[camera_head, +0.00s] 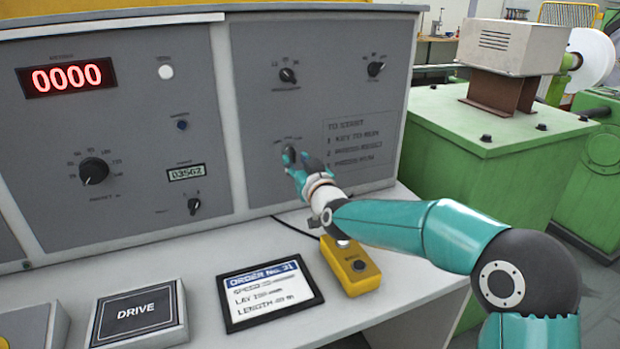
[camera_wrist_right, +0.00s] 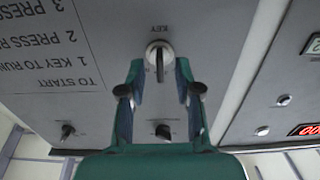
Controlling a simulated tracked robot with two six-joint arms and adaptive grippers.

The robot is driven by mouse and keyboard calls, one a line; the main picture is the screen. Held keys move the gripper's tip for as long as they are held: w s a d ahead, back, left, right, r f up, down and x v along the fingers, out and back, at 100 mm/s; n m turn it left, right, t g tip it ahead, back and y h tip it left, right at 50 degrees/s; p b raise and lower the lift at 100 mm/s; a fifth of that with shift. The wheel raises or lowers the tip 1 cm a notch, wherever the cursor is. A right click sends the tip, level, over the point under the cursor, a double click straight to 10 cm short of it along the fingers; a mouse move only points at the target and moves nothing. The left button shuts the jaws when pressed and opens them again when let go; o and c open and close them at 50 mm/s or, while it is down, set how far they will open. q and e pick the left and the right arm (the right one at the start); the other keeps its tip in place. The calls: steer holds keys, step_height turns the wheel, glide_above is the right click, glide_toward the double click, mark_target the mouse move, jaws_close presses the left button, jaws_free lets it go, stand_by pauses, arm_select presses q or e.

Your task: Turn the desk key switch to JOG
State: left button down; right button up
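My right gripper (camera_head: 297,160) is at the panel in the head view and mostly hides the switch there. In the right wrist view my right gripper (camera_wrist_right: 159,70) is open, with one finger on each side of the key. Small gaps show between the fingers and the key. I cannot read the switch's position marks. My left gripper is not in view.
Two selector knobs (camera_head: 288,75) (camera_head: 376,69) sit higher on the same panel. Printed start instructions (camera_head: 358,140) are to the right of the switch. A yellow button box (camera_head: 352,268) and an order display (camera_head: 268,293) lie on the desk below my right arm. A green machine (camera_head: 485,150) stands to the right.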

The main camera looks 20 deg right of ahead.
steer(key=s, duration=0.9)
steer(key=shift+d+f, duration=0.1)
steer(key=shift+d, duration=0.05)
